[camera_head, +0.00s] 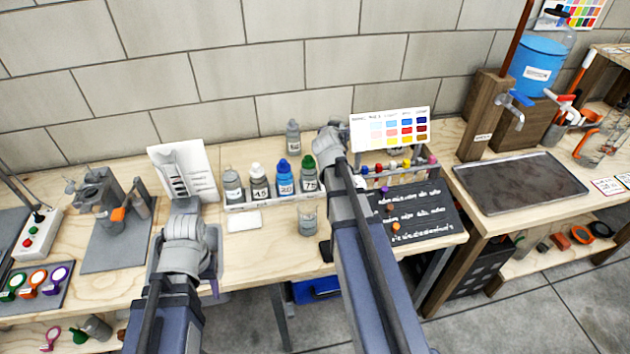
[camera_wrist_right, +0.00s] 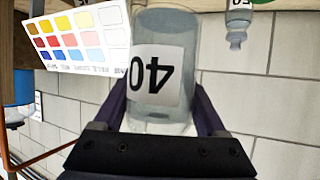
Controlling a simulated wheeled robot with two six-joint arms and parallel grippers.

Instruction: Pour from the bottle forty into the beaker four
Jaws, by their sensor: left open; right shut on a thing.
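The bottle forty (camera_wrist_right: 158,70) is between the fingers of my right gripper (camera_wrist_right: 165,112) in the right wrist view. Its "40" label appears upside down there, and the bottle is clear grey. In the head view my right wrist (camera_head: 330,140) is near the wall, left of the colour chart, and hides the held bottle. A small clear beaker (camera_head: 307,218) stands on the table in front of the bottle row; its label is too small to read. My left gripper (camera_head: 211,268) is open at the table's front edge, left of the beaker, partly hidden by its wrist.
A row of bottles (camera_head: 284,178) stands behind the beaker. A loose grey bottle (camera_head: 293,137) stands near the wall. A white pad (camera_head: 245,220) lies left of the beaker. A dark board (camera_head: 420,213) and a vial rack (camera_head: 400,168) are on the right.

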